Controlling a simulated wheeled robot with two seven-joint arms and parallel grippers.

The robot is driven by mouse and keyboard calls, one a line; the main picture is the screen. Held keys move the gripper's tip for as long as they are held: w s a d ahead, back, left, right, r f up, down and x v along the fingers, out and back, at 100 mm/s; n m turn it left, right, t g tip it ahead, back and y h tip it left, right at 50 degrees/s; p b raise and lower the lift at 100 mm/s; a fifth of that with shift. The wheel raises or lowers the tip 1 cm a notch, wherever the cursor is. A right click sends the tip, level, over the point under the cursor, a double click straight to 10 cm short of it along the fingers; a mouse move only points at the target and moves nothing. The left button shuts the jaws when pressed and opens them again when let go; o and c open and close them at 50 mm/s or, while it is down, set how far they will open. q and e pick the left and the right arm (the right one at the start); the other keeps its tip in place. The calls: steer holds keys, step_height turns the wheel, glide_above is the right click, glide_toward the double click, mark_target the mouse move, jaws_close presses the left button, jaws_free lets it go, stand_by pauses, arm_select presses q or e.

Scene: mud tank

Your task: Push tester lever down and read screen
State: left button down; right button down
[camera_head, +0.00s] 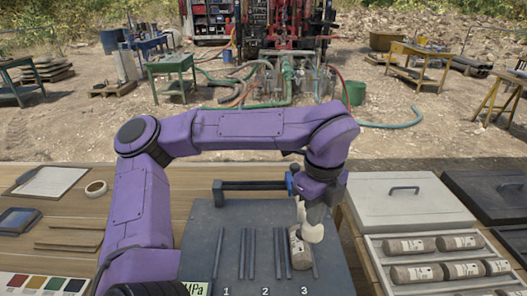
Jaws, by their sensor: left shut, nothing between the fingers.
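A dark grey board (235,218) with slots numbered 1, 2 and 3 lies on the wooden table in the lower middle. A grey-brown labelled core (299,252) lies at slot 3. A black bar frame (250,185) with a blue part (292,177) stands at the board's far edge; I cannot tell whether it is the tester lever. A pale green screen (196,288) reading "MPa" shows at the bottom edge, partly cut off and hidden by my arm. My left gripper (310,232) is shut and empty, pointing down over or beside the core. My right gripper is out of view.
A grey tray (372,262) with several labelled cores stands at the right, before a light grey lidded case (408,200). A tape roll (96,188), a paper sheet (48,182) and a colour chart (42,285) lie at the left. My purple left arm spans the middle.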

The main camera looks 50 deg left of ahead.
mark_target(313, 233)
arm_select(q)
steer(key=shift+s+d+f+b, duration=0.1)
steer(key=shift+f+b, duration=0.55)
steer(key=shift+f, duration=0.3)
steer(key=shift+s+d+f+b, duration=0.1)
steer(key=shift+f+b, duration=0.7)
steer(key=shift+b, duration=0.1)
steer(key=shift+s+d+f+b, duration=0.1)
steer(key=shift+f+b, duration=0.7)
steer(key=shift+b, duration=0.05)
steer(key=shift+f, duration=0.1)
steer(key=shift+s+d+f+b, duration=0.1)
steer(key=shift+f+b, duration=0.7)
steer(key=shift+b, duration=0.05)
steer(key=shift+s+d+f+b, duration=0.1)
steer(key=shift+f+b, duration=0.7)
steer(key=shift+f, duration=0.1)
